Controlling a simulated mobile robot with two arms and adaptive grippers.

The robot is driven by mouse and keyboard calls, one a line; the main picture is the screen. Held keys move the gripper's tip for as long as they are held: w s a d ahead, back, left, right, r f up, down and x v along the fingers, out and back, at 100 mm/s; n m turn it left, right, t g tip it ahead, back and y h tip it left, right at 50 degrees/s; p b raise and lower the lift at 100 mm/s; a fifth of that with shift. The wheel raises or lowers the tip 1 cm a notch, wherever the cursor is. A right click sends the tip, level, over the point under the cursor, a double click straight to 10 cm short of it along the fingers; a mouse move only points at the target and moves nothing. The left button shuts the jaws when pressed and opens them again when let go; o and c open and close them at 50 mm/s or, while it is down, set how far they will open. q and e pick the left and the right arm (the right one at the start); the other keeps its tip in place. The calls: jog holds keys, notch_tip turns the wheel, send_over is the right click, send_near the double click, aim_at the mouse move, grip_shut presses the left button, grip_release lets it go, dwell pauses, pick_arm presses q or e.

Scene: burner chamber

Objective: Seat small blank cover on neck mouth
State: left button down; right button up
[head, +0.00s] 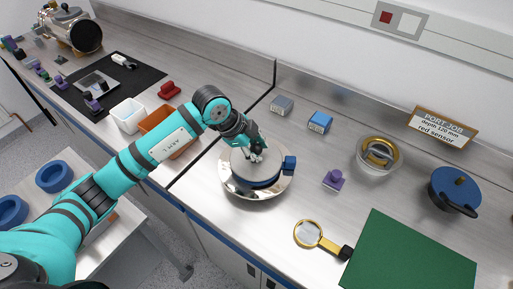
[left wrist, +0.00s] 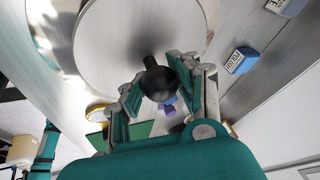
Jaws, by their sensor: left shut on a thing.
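My left gripper (head: 256,155) is shut on a black knob (left wrist: 158,82), which shows between its fingers in the left wrist view. The knob stands over a flat grey disc (head: 241,160), which looks like the small blank cover; the disc is large in the left wrist view (left wrist: 115,45). Below the disc is a blue band with a blue block (head: 290,165) on its right, above a wide shiny metal plate (head: 262,192). Whether the disc touches what is under it, I cannot tell. The neck mouth cannot be made out under the disc. My right gripper is out of view.
A magnifier (head: 308,233), a green board (head: 410,258) and a purple piece (head: 334,180) lie to the right. Behind are grey (head: 282,104) and blue (head: 319,122) blocks. White (head: 128,115) and orange (head: 160,122) bins stand left.

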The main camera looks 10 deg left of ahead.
pick_arm(q)
jog(key=shift+f+b, duration=0.35)
jog(key=shift+f, duration=0.25)
jog(key=c, duration=0.9)
grip_release()
jog(key=shift+c, duration=0.2)
jog(key=shift+o, duration=0.4)
jog(key=shift+f, duration=0.1)
jog(key=v, duration=1.2)
